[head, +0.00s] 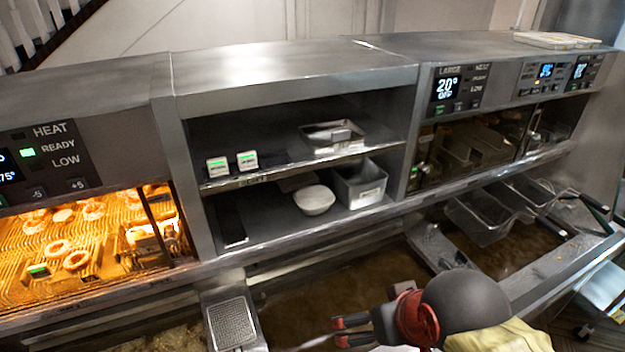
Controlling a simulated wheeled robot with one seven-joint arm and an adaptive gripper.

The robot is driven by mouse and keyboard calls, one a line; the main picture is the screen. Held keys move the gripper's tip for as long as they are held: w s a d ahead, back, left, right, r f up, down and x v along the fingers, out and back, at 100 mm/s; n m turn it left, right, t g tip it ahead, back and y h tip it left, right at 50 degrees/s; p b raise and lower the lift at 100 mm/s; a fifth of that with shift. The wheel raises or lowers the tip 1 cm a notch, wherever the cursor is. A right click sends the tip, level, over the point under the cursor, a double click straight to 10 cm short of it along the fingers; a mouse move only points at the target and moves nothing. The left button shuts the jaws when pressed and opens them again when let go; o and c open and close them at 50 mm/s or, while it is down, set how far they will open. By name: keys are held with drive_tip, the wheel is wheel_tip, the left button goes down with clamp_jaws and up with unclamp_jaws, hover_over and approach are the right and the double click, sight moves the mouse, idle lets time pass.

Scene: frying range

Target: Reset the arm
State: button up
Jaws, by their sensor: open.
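My gripper (345,331) shows at the bottom middle in the head view, with two red-tipped fingers pointing left and a gap between them. It is open, with nothing seen between the fingers. My arm (468,305), a dark rounded link with a red ring near the wrist, reaches in from the bottom right. The gripper is over the brown fryer vat area (330,285), in front of the shelf unit. The lower part of the arm is cut off by the frame's edge.
A shelf unit (295,75) holds a white bowl (314,200), a metal bin (361,184) and a metal tray (332,136). A lit warming bay (75,245) with ring-shaped food is at left. Fry baskets (480,217) hang at right. A perforated metal plate (232,323) lies left of my gripper.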

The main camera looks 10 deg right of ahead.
wheel_tip(320, 180, down, 18)
drive_tip(key=b, duration=1.7)
drive_tip(key=shift+f, duration=0.2)
